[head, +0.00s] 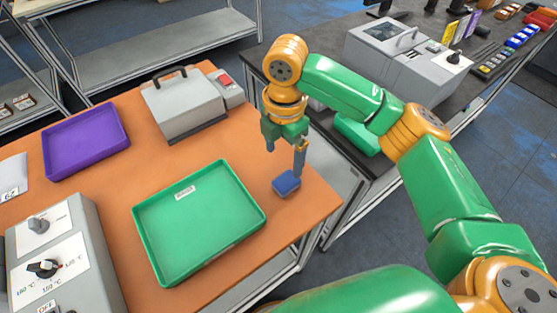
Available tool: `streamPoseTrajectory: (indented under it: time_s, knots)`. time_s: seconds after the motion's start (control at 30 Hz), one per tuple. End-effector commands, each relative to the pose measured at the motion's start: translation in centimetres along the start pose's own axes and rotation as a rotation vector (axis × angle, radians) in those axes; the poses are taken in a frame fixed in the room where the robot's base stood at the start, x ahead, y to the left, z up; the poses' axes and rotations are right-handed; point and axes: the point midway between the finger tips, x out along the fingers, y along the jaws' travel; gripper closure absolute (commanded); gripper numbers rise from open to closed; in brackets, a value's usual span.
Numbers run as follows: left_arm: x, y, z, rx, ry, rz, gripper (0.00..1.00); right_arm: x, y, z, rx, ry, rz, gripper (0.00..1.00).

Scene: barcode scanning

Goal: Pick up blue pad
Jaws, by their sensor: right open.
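The blue pad (286,184) lies on the orange table (250,149) near its right edge, just right of the green tray. My right gripper (284,163) points down above the pad with its fingers spread. One finger overlaps the pad's upper right side in the picture; I cannot tell whether it touches. Nothing shows between the fingers. My left gripper is out of view.
The green tray (198,219) stands left of the pad and a purple tray (85,143) farther left. A grey machine with a handle (184,105) stands behind. A grey control box (62,255) is at the front left. The table's right edge is close to the pad.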

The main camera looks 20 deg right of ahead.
Motion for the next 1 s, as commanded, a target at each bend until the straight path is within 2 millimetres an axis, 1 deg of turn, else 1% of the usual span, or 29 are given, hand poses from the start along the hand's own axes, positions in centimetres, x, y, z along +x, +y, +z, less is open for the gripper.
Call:
streamPoseTrajectory:
  time_s: [0.17, 0.27, 0.3, 0.33, 0.43, 0.6, 0.63, 0.67, 0.7, 0.77, 0.8, 0.87, 0.9, 0.93, 0.97, 1.0]
  knots:
    - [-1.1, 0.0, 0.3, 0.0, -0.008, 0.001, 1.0, 2.4, -0.3, 0.0, 0.001, 0.001, -0.006, 0.09]
    - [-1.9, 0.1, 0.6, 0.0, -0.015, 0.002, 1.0, 4.5, -0.5, 0.1, 0.001, 0.002, -0.006, 0.09]
    - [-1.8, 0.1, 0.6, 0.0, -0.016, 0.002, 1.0, 5.4, -0.5, 0.1, 0.001, 0.002, -0.005, 0.09]
    - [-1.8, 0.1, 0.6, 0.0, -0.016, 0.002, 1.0, 5.8, -0.5, 0.1, 0.001, 0.001, -0.004, 0.09]
    - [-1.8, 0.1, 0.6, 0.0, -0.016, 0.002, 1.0, 6.7, -0.4, 0.1, 0.001, 0.0, -0.002, 0.09]
    - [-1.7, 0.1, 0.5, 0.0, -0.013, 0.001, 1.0, 6.8, -0.4, 0.1, 0.002, 0.0, 0.0, 0.09]
    - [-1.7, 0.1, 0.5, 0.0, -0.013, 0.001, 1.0, 6.8, -0.4, 0.1, 0.002, 0.0, 0.0, 0.14]
    - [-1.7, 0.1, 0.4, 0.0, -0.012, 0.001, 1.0, 6.8, -0.4, 0.1, 0.002, 0.0, 0.0, 0.22]
    - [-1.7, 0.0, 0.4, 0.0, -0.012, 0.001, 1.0, 6.8, -0.4, 0.1, 0.002, 0.0, 0.0, 0.33]
    - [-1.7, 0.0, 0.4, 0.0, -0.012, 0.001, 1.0, 6.8, -0.4, 0.1, 0.002, 0.0, 0.0, 0.49]
    - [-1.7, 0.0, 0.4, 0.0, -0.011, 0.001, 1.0, 6.8, -0.4, 0.1, 0.002, 0.0, 0.0, 0.6]
    - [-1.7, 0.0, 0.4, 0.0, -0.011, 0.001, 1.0, 6.8, -0.4, 0.1, 0.002, 0.0, 0.0, 0.76]
    - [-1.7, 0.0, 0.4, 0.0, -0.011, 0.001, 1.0, 6.7, -0.4, 0.1, 0.002, 0.0, 0.0, 0.87]
    - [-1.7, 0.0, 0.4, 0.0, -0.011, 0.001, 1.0, 6.7, -0.4, 0.1, 0.002, 0.0, 0.0, 0.95]
    - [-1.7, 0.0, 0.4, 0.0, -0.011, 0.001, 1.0, 6.7, -0.4, 0.1, 0.002, 0.0, 0.0, 0.98]
    - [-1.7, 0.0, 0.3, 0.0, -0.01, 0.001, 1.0, 6.7, -0.4, 0.1, 0.002, 0.0, 0.0, 0.98]
